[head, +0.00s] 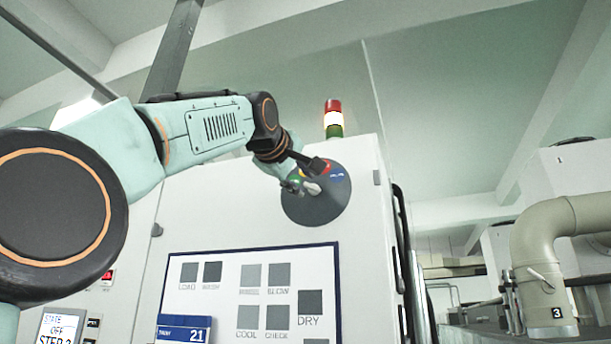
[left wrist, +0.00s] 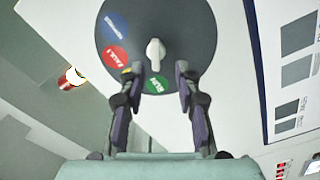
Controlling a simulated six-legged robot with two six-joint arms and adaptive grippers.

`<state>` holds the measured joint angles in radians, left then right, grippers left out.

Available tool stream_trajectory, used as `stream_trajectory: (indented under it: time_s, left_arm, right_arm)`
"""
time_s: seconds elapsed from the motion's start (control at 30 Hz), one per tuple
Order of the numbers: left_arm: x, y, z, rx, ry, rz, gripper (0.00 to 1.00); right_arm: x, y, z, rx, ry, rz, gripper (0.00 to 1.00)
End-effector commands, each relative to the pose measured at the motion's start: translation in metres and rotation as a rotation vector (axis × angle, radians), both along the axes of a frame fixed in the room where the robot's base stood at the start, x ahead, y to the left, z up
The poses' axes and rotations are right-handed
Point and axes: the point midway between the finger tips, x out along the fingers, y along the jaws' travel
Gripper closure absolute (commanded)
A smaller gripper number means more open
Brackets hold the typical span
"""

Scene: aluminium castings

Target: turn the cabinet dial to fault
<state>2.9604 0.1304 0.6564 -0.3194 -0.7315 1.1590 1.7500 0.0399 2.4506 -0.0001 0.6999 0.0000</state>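The cabinet dial (head: 320,208) is a dark grey disc on the upper front of the white cabinet; it also shows in the left wrist view (left wrist: 190,30). Its white knob (left wrist: 154,50) has its narrow end toward the green RUN label (left wrist: 158,85). A red FAULT label (left wrist: 115,56), a blue label (left wrist: 115,25) and a small yellow one lie along the rim. My left gripper (left wrist: 157,70) is open, its fingertips on either side of the knob's narrow end, apart from it. In the head view my left gripper (head: 305,174) covers part of the dial. My right gripper is not shown.
A panel of grey squares (head: 250,290) is below the dial. A red, white and green signal light (head: 334,118) stands on the cabinet top. A beige pipe (head: 535,262) is at the right.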

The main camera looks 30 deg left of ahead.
Motion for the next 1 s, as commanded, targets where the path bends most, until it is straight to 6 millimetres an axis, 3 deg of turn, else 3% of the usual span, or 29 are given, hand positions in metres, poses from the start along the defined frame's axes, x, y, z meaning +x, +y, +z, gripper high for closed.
stream_trajectory:
  time_s: [0.3,0.77,1.0]
  left_arm:
    - [0.023,0.005,0.002,0.0,0.0,0.0,0.67]
    - [0.03,0.006,-0.001,0.002,0.0,0.0,0.67]
    - [0.03,0.006,-0.001,0.001,-0.002,0.0,0.85]
  right_arm:
    - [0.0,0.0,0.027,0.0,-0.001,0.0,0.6]
    - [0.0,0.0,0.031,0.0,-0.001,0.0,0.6]
    - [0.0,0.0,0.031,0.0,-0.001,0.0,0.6]
